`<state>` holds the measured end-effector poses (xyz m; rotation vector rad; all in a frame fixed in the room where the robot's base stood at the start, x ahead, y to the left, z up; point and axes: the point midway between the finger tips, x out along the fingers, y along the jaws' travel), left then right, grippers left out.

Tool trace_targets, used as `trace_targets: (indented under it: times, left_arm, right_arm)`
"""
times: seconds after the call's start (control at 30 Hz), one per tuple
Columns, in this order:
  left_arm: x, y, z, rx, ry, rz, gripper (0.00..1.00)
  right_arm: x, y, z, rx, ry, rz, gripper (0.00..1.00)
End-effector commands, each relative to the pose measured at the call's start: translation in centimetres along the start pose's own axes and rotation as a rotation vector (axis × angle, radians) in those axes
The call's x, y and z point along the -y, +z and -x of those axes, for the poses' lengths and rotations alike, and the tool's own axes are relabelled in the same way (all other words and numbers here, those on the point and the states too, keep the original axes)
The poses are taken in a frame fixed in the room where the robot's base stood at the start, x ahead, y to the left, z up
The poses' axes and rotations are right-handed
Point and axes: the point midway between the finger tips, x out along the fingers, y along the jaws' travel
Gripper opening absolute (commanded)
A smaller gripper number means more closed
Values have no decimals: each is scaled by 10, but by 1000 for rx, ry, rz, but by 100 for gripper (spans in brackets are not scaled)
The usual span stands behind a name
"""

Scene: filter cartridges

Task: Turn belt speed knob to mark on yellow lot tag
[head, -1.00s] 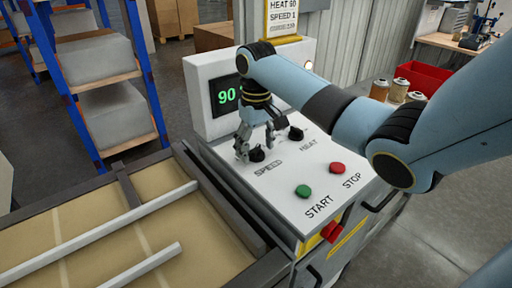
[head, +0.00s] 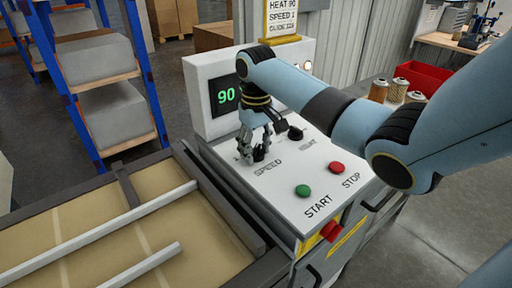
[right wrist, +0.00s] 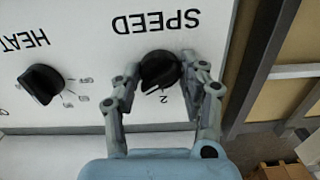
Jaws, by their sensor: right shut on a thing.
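The black speed knob (right wrist: 158,70) sits on the white control panel above the printed word SPEED. My right gripper (head: 258,154) is shut on it, with one finger on each side, as the right wrist view also shows. A mark "2" shows beside the knob in the right wrist view; the other marks around it are hidden. The yellow-framed lot tag (head: 281,17) stands behind the panel and reads HEAT 90 and SPEED, with the speed digit hard to read. My left gripper is not in view.
The heat knob (head: 295,133) is close beside my right gripper. The green START button (head: 303,191) and red STOP button (head: 337,168) are nearer the front. The display (head: 225,96) reads 90. A conveyor (head: 100,235) lies to the left.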

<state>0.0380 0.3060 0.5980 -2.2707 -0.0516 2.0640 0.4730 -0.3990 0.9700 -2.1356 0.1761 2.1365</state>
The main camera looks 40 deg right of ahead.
Motion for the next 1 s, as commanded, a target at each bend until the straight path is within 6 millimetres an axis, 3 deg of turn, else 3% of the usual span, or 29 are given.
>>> trace_targets:
  times: [0.37,1.0]
  left_arm:
    - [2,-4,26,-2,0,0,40]
    - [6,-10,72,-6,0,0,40]
  right_arm:
    - [0,0,4,1,-2,187,11]
    - [0,-1,3,-1,-1,788,11]
